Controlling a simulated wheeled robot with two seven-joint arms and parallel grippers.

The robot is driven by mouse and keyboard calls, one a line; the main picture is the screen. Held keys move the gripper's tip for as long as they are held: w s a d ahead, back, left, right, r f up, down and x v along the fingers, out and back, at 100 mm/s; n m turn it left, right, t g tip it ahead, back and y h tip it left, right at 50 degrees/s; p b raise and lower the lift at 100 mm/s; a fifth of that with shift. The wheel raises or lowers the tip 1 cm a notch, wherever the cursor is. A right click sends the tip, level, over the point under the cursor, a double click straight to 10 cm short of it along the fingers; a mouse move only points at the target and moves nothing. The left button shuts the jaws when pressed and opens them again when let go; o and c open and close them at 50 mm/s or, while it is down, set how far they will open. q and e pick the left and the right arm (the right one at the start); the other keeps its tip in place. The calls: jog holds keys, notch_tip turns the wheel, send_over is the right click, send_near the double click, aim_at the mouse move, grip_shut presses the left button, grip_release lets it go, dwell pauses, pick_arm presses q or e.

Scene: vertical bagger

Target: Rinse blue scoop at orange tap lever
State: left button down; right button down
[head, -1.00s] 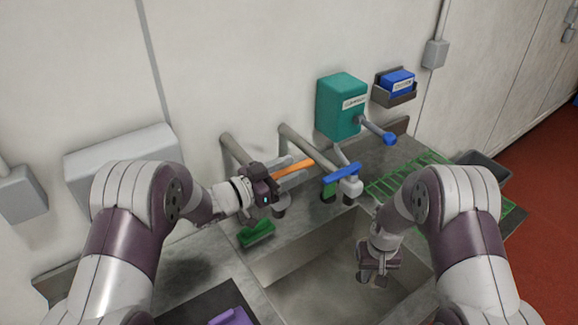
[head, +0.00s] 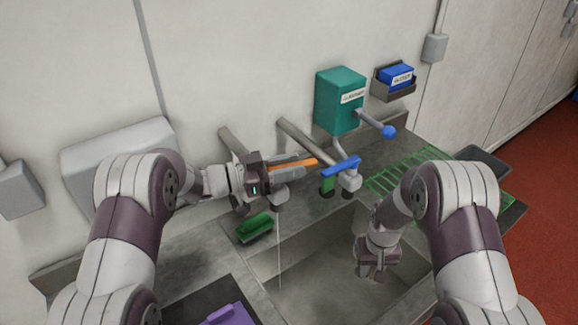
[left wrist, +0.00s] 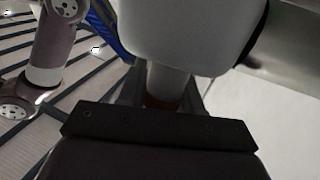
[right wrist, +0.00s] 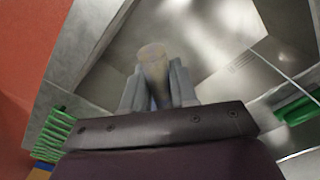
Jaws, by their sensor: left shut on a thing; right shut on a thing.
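The orange tap lever (head: 298,163) sits on the left tap above the steel sink (head: 300,290). My left gripper (head: 285,178) is shut on the lever; its fingers hide part of it. A thin stream of water (head: 279,250) falls from this tap into the sink. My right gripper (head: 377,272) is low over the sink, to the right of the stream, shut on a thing. In the right wrist view a pale, rounded handle end (right wrist: 153,62) shows between its fingers, presumably the scoop's. The scoop's blue part is hidden, and the stream is apart from the gripper.
A second tap with a blue lever (head: 341,168) stands just right of the orange one. A green brush (head: 256,224) lies on the sink's left rim. A teal dispenser (head: 340,100) with a blue-knobbed arm is on the wall. A green rack (head: 408,172) lies at right.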

pick_arm(q)
jog(key=c, duration=1)
grip_release()
jog(key=shift+o, duration=0.2)
jog(key=shift+a, duration=0.3)
pick_arm(e)
jog(key=shift+f, duration=0.2)
pick_arm(q)
jog(key=b+v, duration=0.4)
jog(key=v, duration=0.7)
jog(key=shift+s+a, duration=0.15)
jog(key=shift+a, duration=0.05)
pick_arm(e)
notch_tip(320, 180, down, 4)
jog(key=shift+f, duration=0.1)
